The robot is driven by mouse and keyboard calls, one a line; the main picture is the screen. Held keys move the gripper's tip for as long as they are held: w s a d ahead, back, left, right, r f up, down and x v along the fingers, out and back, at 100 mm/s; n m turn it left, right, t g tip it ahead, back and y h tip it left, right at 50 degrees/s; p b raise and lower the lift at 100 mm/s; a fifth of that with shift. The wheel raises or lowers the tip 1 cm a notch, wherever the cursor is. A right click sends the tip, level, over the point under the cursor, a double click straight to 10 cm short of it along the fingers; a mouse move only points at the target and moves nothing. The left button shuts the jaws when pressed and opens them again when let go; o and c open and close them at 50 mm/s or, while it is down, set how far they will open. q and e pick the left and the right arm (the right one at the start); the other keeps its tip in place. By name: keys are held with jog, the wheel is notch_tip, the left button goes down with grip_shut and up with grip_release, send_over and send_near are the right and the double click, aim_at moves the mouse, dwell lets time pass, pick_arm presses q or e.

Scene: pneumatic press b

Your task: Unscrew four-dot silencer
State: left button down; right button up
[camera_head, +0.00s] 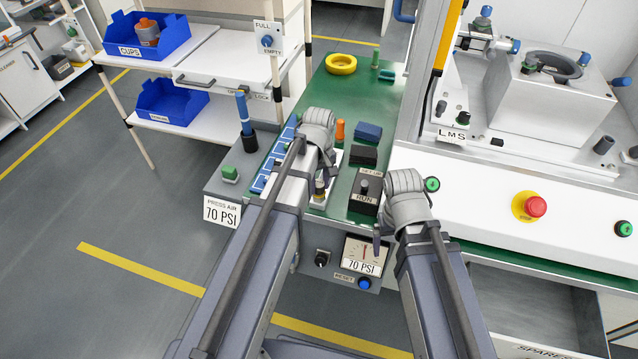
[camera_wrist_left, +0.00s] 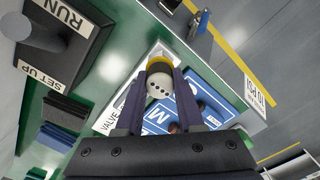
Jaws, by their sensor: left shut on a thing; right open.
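The four-dot silencer (camera_wrist_left: 158,84) is a pale, rounded cap with dark dots on its end and a brass-coloured band around it. It sits above a white plate marked VALVE (camera_wrist_left: 112,118). My left gripper (camera_wrist_left: 158,96) is shut on the silencer, with one dark finger on each side. In the head view, my left gripper (camera_head: 323,176) points down over the green bench top, and its wrist partly hides the work area. My right gripper (camera_head: 379,238) is open, at the front of the bench beside the RUN switch box. Its fingers are partly hidden by its wrist.
The RUN / SET UP switch box (camera_head: 367,192) stands close right of the left gripper, with dark blocks (camera_head: 363,155) behind it. A blue labelled tray (camera_head: 272,168) lies to the left. A yellow ring (camera_head: 341,64) lies at the back. A red emergency button (camera_head: 535,206) is at right.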

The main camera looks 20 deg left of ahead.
pick_arm(q)
jog(key=n, duration=0.6)
jog(key=shift+n, duration=0.3)
jog(key=n, duration=0.5)
jog(key=c, duration=0.8)
grip_release()
jog(key=shift+o, duration=0.2)
jog(key=m, duration=1.1)
jog(key=shift+m, duration=0.3)
